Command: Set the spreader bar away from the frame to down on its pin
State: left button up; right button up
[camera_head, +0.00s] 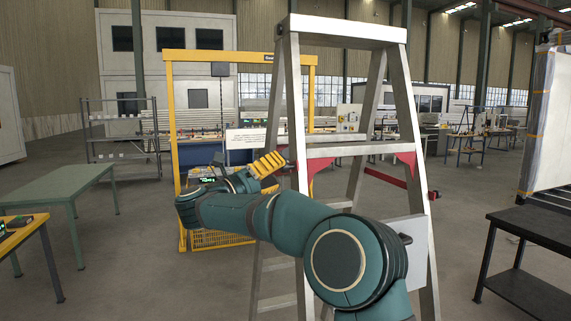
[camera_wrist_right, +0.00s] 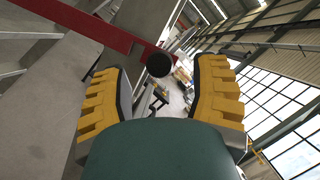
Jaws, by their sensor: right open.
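A tall grey stepladder frame (camera_head: 420,230) stands in front of me. On its right side a red spreader bar (camera_head: 392,177) runs between the legs, with a dark end outside the right leg. More red (camera_head: 318,166) shows under the upper step at the left. My right gripper (camera_head: 285,160) is open, with its yellow fingers beside the ladder's left leg. In the right wrist view a red bar (camera_wrist_right: 90,27) crosses the upper left, and a round black knob (camera_wrist_right: 159,65) shows between the open fingers (camera_wrist_right: 162,70), ungripped. I cannot make out the pin. My left gripper is out of view.
A green table (camera_head: 65,187) stands at the left and a black table (camera_head: 535,222) at the right. A yellow frame (camera_head: 178,110) stands behind my right forearm. My right arm crosses in front of the ladder's lower part.

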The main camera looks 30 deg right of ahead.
aim_at(281, 169)
jog(key=shift+x, duration=1.6)
grip_shut()
